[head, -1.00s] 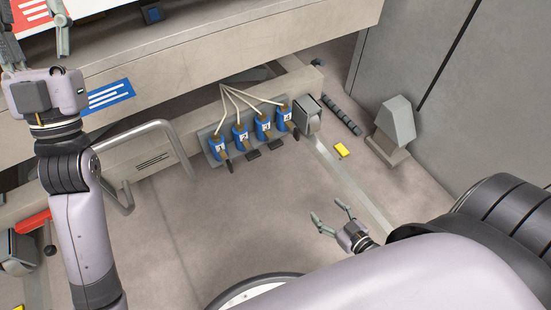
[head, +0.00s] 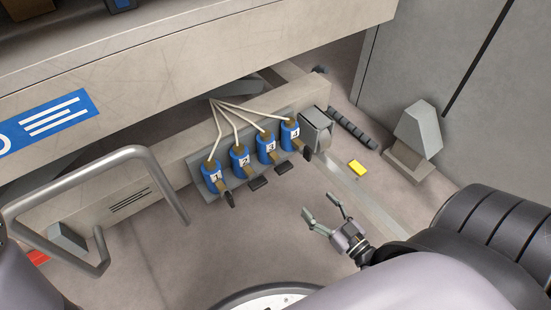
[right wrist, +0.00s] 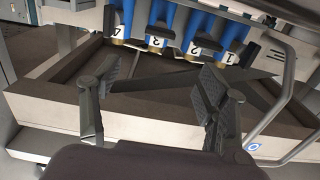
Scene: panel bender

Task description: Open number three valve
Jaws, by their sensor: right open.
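Number three valve (head: 267,148) is a blue body with a white label, third from the left in a row on a grey bracket; a thin white pipe runs to its top. In the right wrist view, number three valve (right wrist: 160,28) is upside down beyond the fingers. Valve one (head: 212,178), valve two (head: 240,161) and valve four (head: 290,135) stand beside it. Dark lever-like pieces stick out below the row. My right gripper (head: 320,205) is open and empty, in front of the row and apart from it; its open fingers (right wrist: 160,80) frame the right wrist view.
A bent grey tube handle (head: 150,165) stands left of the valves. A grey box (head: 316,130) sits right of valve four. A yellow block (head: 357,167) and a grey wedge-shaped block (head: 418,130) are on the floor. The floor before the valves is clear.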

